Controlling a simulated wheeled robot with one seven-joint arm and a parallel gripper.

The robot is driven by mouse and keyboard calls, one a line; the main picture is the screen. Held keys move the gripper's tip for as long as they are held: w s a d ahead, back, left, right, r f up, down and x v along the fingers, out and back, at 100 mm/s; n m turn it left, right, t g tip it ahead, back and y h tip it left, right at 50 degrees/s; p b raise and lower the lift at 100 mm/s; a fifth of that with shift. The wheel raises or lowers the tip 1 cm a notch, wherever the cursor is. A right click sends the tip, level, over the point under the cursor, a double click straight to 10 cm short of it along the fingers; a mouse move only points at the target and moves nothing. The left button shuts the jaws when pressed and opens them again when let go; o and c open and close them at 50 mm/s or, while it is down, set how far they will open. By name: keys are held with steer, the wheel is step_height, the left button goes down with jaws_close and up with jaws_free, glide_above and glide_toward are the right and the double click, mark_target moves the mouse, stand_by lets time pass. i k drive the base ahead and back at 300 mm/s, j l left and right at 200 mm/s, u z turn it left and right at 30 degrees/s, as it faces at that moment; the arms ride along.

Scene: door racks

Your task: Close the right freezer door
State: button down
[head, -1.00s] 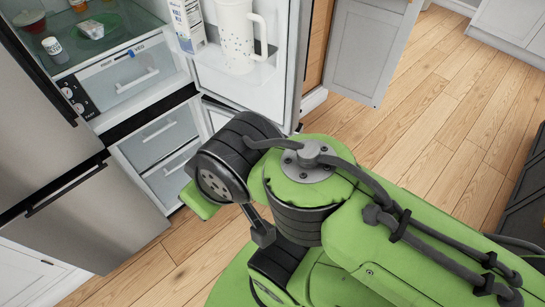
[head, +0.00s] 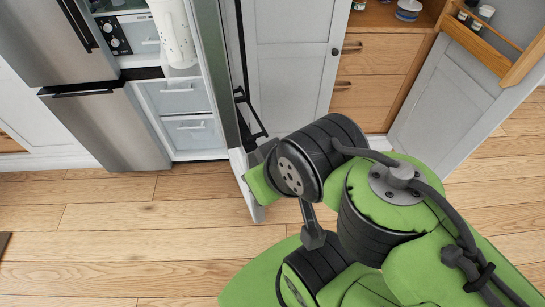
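The right freezer door (head: 242,180) stands open at the bottom right of the fridge, seen nearly edge-on in the head view, swung out toward me. Its pale lower inner side shows; my arm's green and black links overlap its right side. The open freezer compartment shows two white drawers (head: 195,133) to the left of the door. A dark handle (head: 252,116) shows on the door's outer side. My gripper is not visible; I cannot tell whether my arm touches the door.
The left steel freezer door (head: 105,130) is shut. Cabinets (head: 290,70) stand to the right, one door (head: 450,100) open. Wooden floor (head: 130,230) in front is clear.

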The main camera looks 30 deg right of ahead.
mark_target(246, 156)
steer(key=l+u, duration=0.1)
steer(key=l, duration=0.3)
steer(key=k+l+u, duration=0.1)
steer(key=l, duration=0.25)
steer(key=k+l+u, duration=0.1)
steer(key=l, duration=0.3)
steer(key=k+l+u, duration=0.1)
steer(key=l, duration=0.25)
steer(key=k+l+u, duration=0.1)
steer(key=l, duration=0.25)
steer(key=i+j+u, duration=0.2)
steer(key=i+u, duration=0.2)
steer(key=i+j+u, duration=0.1)
steer(key=i+u, duration=0.3)
steer(key=k, duration=0.1)
